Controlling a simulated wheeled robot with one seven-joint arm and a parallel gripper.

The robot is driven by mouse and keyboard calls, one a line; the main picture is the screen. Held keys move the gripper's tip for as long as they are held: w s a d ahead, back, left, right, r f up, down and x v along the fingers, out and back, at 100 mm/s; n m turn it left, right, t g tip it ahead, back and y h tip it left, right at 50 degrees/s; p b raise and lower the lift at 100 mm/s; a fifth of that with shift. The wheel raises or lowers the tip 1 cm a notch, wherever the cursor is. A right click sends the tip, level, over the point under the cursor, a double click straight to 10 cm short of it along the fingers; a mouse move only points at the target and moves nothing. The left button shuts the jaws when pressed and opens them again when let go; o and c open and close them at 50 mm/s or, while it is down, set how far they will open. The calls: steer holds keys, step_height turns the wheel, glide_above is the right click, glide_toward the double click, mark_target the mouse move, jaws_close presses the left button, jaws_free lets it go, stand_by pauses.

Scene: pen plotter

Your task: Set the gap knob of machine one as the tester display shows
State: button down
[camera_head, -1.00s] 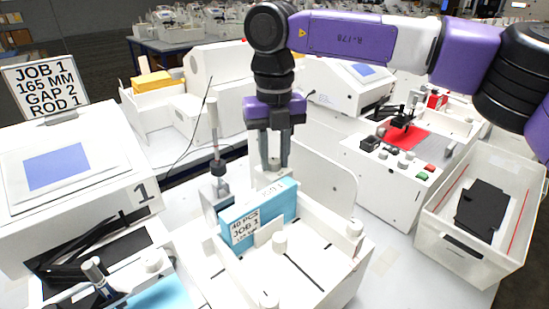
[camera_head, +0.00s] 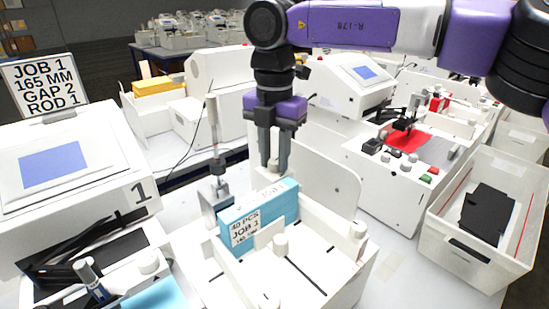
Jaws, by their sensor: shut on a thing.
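Machine one (camera_head: 75,185), white and marked 1, stands at the left. Its sign (camera_head: 45,87) reads JOB 1, 165 MM, GAP 2, ROD 1. Its sloped top has a blue screen (camera_head: 50,167) with no readable text. A white knob (camera_head: 149,262) sits on its lower front; I cannot tell which knob sets the gap. The tester display cannot be identified.
The pack stands in a white open tray (camera_head: 330,268) with posts. A metal stand (camera_head: 214,190) rises left of it. Another white machine (camera_head: 395,165) with a red bed and a bin (camera_head: 470,245) holding black pieces are at the right. Black cables lie by machine one.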

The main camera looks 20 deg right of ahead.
mark_target(274, 161)
steer(key=shift+m, duration=0.3)
steer(key=c, duration=1.1)
jaws_free()
steer(key=shift+c, duration=0.2)
steer(key=shift+r, duration=0.1)
step_height(274, 161, up, 8)
steer(key=shift+f, duration=0.2)
